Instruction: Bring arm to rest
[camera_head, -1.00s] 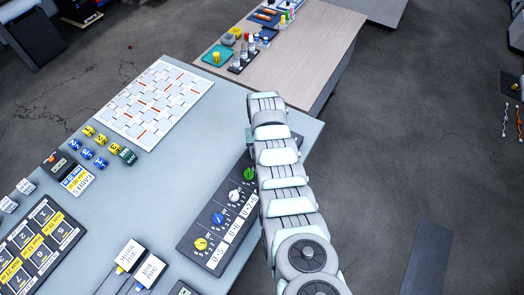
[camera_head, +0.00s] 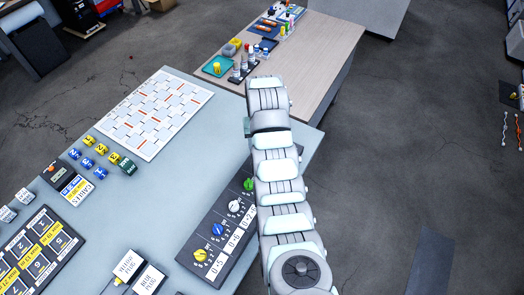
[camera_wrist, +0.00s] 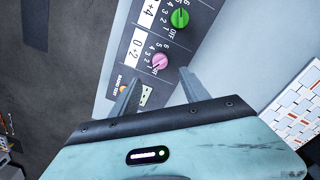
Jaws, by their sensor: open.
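My arm (camera_head: 281,190) reaches up the middle of the head view, over the right edge of the grey table. My gripper (camera_wrist: 160,88) shows in the wrist view with its two fingers apart and nothing between them. It is above the end of the dial panel (camera_head: 210,245), beside the pink knob (camera_wrist: 161,63) and a small socket (camera_wrist: 145,95). A green knob (camera_wrist: 180,18) is further along the panel. I cannot tell how high the fingers are above the panel. In the head view the arm covers part of the panel and the fingers are not clear.
A white patterned board (camera_head: 155,112), several blue and yellow blocks (camera_head: 88,163) and a numbered tray (camera_head: 38,250) lie on the grey table (camera_head: 160,210). A wooden table (camera_head: 318,55) with small items stands beyond. The floor (camera_head: 400,150) on the right is mostly clear.

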